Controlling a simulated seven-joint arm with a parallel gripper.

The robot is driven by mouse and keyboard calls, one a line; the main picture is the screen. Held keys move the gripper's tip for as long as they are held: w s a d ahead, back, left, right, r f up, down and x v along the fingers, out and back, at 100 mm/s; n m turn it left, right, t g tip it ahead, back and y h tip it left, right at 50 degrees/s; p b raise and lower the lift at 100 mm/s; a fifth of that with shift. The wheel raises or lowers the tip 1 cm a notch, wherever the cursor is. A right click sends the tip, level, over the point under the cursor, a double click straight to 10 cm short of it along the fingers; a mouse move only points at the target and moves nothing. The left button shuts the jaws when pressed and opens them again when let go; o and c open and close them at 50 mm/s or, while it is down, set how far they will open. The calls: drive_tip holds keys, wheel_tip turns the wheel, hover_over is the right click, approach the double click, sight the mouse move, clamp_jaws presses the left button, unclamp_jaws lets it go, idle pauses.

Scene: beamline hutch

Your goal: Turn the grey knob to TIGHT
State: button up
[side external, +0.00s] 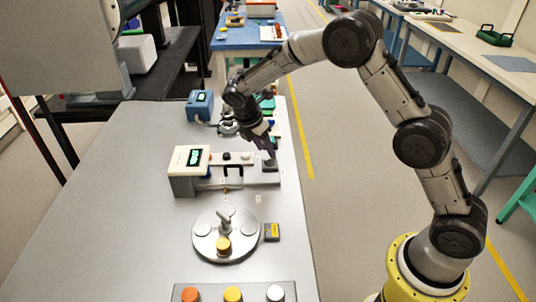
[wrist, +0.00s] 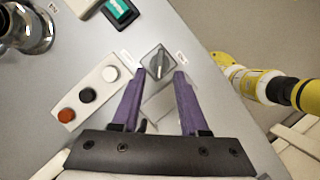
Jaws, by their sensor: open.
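The grey knob (wrist: 157,68) sits on a small square grey base in the wrist view, with a raised grip bar on top. The bar lies roughly up-down in that picture. A small white label stands on each side of the base; I cannot read either one. In the side view the knob (side external: 269,164) is a small dark block at the right end of the grey bench, partly beneath my gripper (side external: 267,148). My gripper (wrist: 160,74) is open, its purple fingers apart, with the knob seen between and just beyond the tips. I cannot tell any contact.
A strip with red, black and white buttons (wrist: 88,94) lies left of the knob. A box with a green display (side external: 194,157) and a black handle (side external: 234,170) stand close by. A round plate (side external: 208,249) with discs is nearer the camera. The bench's right edge is close.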

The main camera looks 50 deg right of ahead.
sight(269, 157)
drive_tip(key=shift+x, duration=2.05)
clamp_jaws()
